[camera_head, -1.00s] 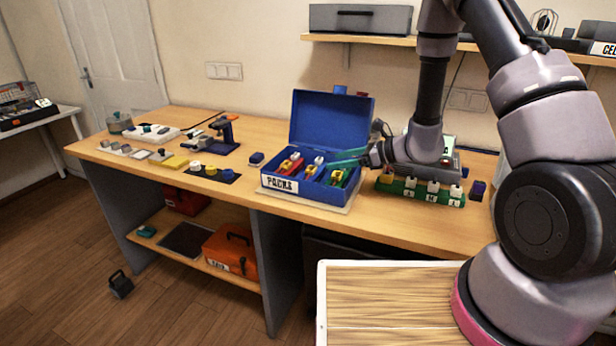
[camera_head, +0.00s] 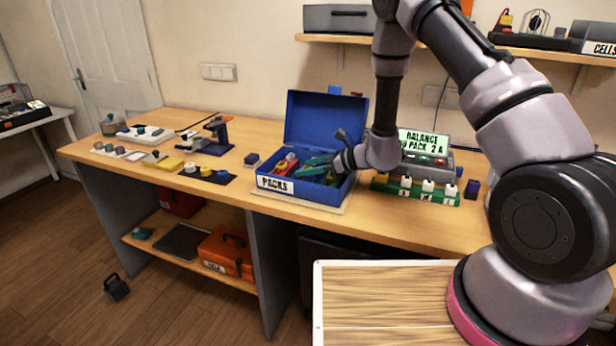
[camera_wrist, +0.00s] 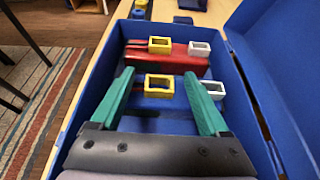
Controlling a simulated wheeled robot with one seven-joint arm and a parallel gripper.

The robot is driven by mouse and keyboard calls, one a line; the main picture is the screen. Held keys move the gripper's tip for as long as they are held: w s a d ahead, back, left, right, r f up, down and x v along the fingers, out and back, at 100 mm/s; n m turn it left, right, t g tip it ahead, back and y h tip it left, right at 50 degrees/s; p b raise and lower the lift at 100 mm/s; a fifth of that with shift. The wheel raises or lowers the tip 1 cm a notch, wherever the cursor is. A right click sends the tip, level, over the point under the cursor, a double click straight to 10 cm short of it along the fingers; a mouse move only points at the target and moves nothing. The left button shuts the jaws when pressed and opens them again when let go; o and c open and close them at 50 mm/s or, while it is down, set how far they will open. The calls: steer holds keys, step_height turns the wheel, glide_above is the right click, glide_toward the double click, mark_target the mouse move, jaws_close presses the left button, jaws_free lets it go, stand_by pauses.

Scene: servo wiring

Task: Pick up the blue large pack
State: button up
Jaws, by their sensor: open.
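The blue pack (camera_wrist: 160,103) lies in the open blue box (camera_head: 308,192), with a yellow connector (camera_wrist: 160,85) and a white connector (camera_wrist: 213,90) on it. My gripper (camera_wrist: 162,78) has its green fingers spread on either side of the blue pack in the wrist view; I cannot tell whether they touch it. It also shows over the box in the head view (camera_head: 318,165), where it hides most of the blue pack. A red pack (camera_wrist: 170,62), also with yellow and white connectors, lies just beyond the fingers.
The box's raised lid (camera_head: 325,120) and its walls stand close around my gripper. Right of the box are a green connector strip (camera_head: 415,192) and a device with a lit screen (camera_head: 424,145) reading "BALANCE" and "PACK 2 A". Small parts cover the left bench.

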jaws_close()
stand_by(1.3)
